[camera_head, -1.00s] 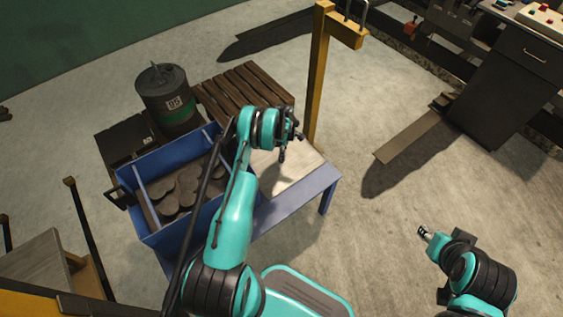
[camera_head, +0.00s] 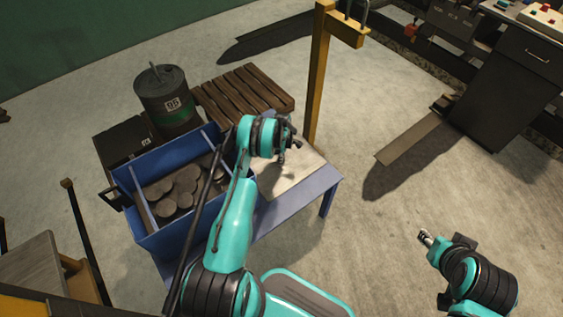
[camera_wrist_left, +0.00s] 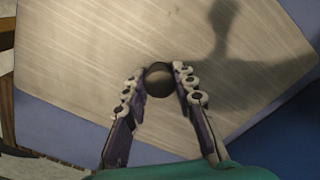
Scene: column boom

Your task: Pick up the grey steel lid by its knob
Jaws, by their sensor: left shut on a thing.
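The grey steel lid (camera_head: 294,180) is a flat, brushed plate lying over the right part of the blue bench, partly hidden by my left arm in the head view. It fills most of the left wrist view (camera_wrist_left: 85,60). Its round dark knob (camera_wrist_left: 158,82) sits between the fingertips of my left gripper (camera_wrist_left: 160,80), which is shut on it. In the head view my left gripper (camera_head: 286,150) is over the lid and hides the knob. I cannot tell whether the lid is raised. My right gripper (camera_head: 425,238) is over open floor, far from the lid; its fingers are too small to read.
A blue bin (camera_head: 163,236) with several dark discs (camera_head: 172,190) stands left of the lid. Behind are a drum marked 95 (camera_head: 160,90) and a wooden pallet (camera_head: 238,92). A yellow post (camera_head: 317,80) rises close behind the lid.

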